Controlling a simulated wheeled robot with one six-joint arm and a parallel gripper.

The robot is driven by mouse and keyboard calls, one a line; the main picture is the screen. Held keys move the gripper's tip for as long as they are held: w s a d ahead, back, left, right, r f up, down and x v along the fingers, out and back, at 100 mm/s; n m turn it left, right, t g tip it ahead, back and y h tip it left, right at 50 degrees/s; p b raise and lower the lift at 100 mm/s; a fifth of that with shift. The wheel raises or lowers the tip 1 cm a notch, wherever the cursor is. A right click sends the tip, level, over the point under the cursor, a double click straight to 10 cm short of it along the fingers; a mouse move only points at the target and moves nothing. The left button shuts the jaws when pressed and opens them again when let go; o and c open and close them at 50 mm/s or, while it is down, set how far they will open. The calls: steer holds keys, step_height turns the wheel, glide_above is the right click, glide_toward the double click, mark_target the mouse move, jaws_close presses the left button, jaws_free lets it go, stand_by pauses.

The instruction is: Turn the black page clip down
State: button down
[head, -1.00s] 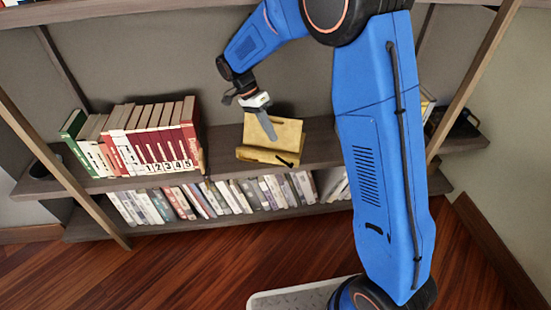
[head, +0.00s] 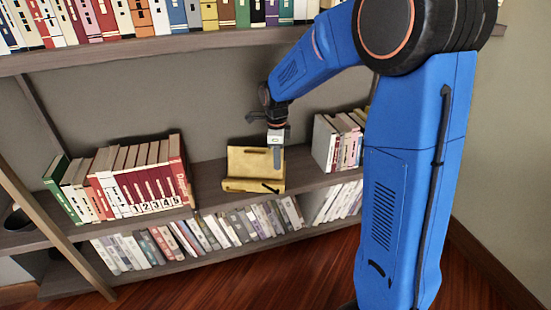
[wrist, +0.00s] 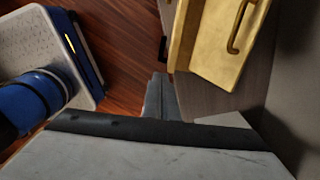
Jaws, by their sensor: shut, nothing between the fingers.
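The yellow stand (head: 238,165) sits on the middle shelf between two groups of books. It also shows at the upper right of the wrist view (wrist: 205,45). The black page clip (head: 270,188) is a short dark bar on the stand's front lower ledge, towards the right. In the wrist view a small dark piece at the stand's edge (wrist: 163,49) looks like this clip. My gripper (head: 277,166) points down over the right part of the stand, above the clip. Its fingers (wrist: 161,90) are together and empty. Whether they touch the stand is unclear.
Numbered red and white books (head: 140,180) stand left of the stand, and more books (head: 338,140) stand to its right. The middle shelf's front edge (head: 215,205) runs above a lower row of books. An upper shelf (head: 150,50) with books spans above.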

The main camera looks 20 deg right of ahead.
glide_above(268, 187)
steer(key=s+d, duration=0.1)
steer(key=d, duration=0.2)
steer(key=f, duration=0.6)
steer(key=shift+s+d+f, duration=0.1)
steer(key=shift+d, duration=0.1)
steer(key=shift+w+a+f, duration=0.3)
steer(key=shift+a+f, duration=0.45)
steer(key=shift+f, duration=0.1)
steer(key=shift+w+a+f, duration=0.15)
steer(key=shift+a+f, duration=0.25)
steer(key=shift+f, duration=0.15)
steer(key=shift+a, duration=0.1)
steer(key=shift+w+a+f+h, duration=0.1)
steer(key=shift+a+h, duration=0.05)
steer(key=shift+h, duration=0.25)
steer(key=shift+a+g, duration=0.1)
steer(key=shift+g, duration=0.2)
steer(key=shift+w+a+f+g+h, duration=0.2)
steer(key=shift+a+h, duration=0.1)
steer(key=shift+h, duration=0.2)
steer(key=shift+w+a+f+g+h, duration=0.15)
steer(key=shift+a+h, duration=0.1)
steer(key=shift+h, duration=0.25)
steer(key=shift+w+a+f, duration=0.25)
steer(key=shift+a+f, duration=0.6)
steer(key=shift+f, duration=0.25)
